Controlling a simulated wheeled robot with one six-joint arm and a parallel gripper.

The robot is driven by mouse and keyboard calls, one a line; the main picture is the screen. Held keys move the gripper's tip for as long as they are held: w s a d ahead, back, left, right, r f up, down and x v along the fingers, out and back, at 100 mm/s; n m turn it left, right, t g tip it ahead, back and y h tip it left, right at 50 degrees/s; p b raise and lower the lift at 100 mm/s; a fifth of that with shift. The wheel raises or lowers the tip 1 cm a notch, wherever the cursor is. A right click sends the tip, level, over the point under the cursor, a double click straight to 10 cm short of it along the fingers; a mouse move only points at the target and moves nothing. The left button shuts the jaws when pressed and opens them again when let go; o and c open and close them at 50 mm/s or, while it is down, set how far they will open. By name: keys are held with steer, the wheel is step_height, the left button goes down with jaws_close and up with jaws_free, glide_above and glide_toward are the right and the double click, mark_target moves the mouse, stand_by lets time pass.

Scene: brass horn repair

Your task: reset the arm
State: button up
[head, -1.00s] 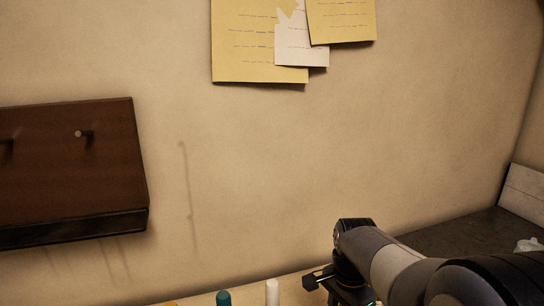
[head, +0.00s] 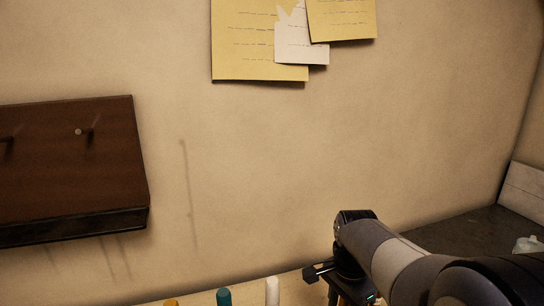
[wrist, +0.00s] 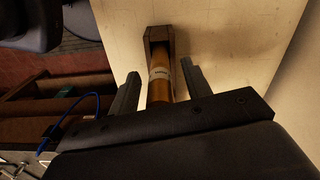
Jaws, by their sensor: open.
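My gripper (wrist: 158,85) is open in the wrist view, with its two dark fingers apart. An amber-brown cylinder (wrist: 160,88) with a pale band shows between and beyond the fingers, its far end at a brown block-like piece (wrist: 158,36). I cannot tell how far it is from the fingers; nothing appears gripped. In the head view my arm comes in from the lower right, with its wrist end low in the picture. The fingertips are not clear there.
A dark wooden peg board (head: 70,165) hangs on the wall at left. Paper notes (head: 258,45) are pinned above. A teal-topped item (head: 223,297), a white-topped one (head: 272,290) and an orange one (head: 171,302) stand at the bottom edge. A blue cable (wrist: 75,108) shows at left.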

step_height(320, 180, up, 5)
steer(key=p, duration=0.4)
steer(key=shift+r+p, duration=0.2)
steer(key=shift+p, duration=0.1)
